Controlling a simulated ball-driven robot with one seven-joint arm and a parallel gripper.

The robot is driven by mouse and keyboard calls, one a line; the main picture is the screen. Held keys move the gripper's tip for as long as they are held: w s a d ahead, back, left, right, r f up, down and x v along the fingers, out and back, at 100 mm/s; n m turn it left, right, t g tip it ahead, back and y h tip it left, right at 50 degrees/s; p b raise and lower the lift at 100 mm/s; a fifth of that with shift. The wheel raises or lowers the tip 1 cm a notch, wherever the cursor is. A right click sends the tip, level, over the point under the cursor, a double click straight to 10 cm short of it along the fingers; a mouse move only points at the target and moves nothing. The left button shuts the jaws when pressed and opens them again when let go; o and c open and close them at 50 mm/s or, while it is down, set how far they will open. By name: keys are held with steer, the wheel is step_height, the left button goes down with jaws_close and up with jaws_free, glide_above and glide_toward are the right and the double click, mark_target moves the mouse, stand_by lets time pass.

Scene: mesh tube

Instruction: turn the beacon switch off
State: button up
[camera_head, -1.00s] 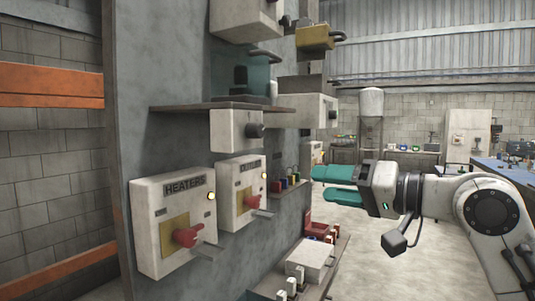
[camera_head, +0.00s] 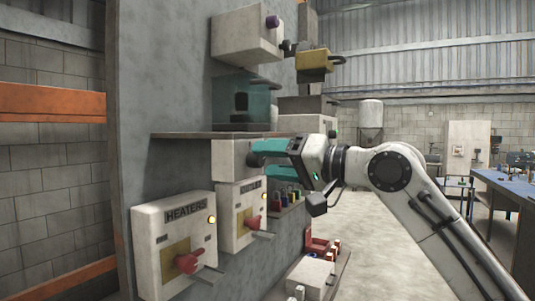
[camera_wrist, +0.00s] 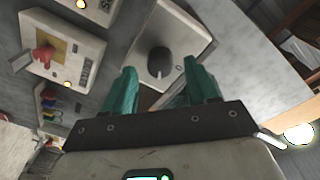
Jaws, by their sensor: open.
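A white box (camera_head: 226,162) with a dark round knob (camera_wrist: 159,62) is mounted on the grey panel below a shelf. No beacon label is readable, so I cannot tell for certain that this is the beacon switch. My gripper (camera_head: 255,157) is open, with its teal fingers at the front of this box. In the wrist view my gripper (camera_wrist: 160,72) has one finger on either side of the knob's line; whether they touch it cannot be told. The fingers largely hide the knob in the head view.
The HEATERS box (camera_head: 178,245) and another box (camera_head: 241,212), both with red handles and lit lamps, sit below. The shelf (camera_head: 190,134) with a teal glass cover (camera_head: 225,100) is just above. Colored padlocks (camera_head: 285,197) hang nearby.

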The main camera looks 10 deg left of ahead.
steer(key=shift+w+a, duration=0.3)
steer(key=shift+a, duration=0.35)
steer(key=shift+c, duration=0.4)
steer(key=c, duration=1)
steer(key=shift+f+n, duration=0.15)
steer(key=shift+n, duration=0.25)
steer(key=n+b, duration=0.1)
steer(key=n, duration=0.3)
steer(key=shift+f+n+y, duration=0.1)
steer(key=shift+n+y, duration=0.2)
steer(key=n+b, duration=0.2)
steer(key=n, duration=0.4)
steer(key=shift+n+b, duration=0.3)
steer(key=shift+n, duration=0.1)
